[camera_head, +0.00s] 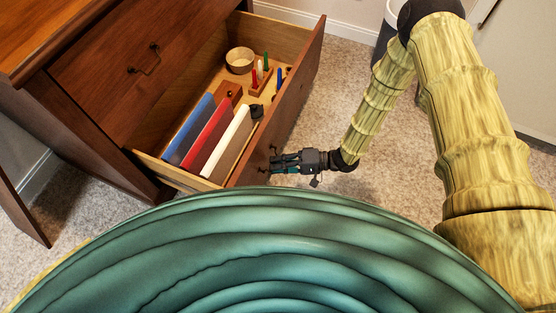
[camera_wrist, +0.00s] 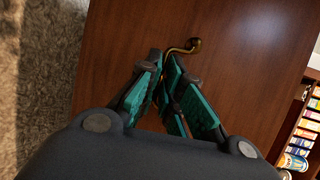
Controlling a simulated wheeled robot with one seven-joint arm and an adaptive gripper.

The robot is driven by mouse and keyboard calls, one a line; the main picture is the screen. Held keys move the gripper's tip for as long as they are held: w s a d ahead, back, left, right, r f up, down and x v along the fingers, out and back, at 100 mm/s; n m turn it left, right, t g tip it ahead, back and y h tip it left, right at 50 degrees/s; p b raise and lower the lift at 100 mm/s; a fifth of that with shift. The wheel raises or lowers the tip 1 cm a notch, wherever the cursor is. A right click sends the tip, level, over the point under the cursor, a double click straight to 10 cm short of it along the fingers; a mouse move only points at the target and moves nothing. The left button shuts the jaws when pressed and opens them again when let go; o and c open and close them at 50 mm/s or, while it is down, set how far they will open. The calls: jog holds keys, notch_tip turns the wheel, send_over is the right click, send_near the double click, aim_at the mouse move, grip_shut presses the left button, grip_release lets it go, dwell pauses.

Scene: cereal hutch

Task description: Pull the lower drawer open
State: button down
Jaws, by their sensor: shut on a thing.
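The lower drawer (camera_head: 300,92) of the brown wooden hutch stands pulled well out, with its inside in view from above. My gripper (camera_head: 274,162) is at the outer face of the drawer front, near its lower end in the head view. In the wrist view my gripper (camera_wrist: 164,62) has its teal-padded fingers closed together on the brass drawer handle (camera_wrist: 188,46). One curled end of the handle shows beyond the fingertips; the rest is hidden by the fingers.
The drawer holds blue, red and white upright folders (camera_head: 208,132), a round wooden bowl (camera_head: 240,60) and small coloured items in a wooden holder (camera_head: 262,76). The upper drawer (camera_head: 120,55) is shut. A grey bin (camera_head: 384,38) stands at the back. Carpet (camera_head: 325,110) lies clear before the drawer.

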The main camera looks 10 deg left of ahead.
jog(key=shift+s+d, duration=0.1)
jog(key=shift+d, duration=0.1)
dwell(0.3)
jog(key=c, duration=1.6)
grip_release()
jog(key=shift+d, duration=0.15)
jog(key=v, duration=1.2)
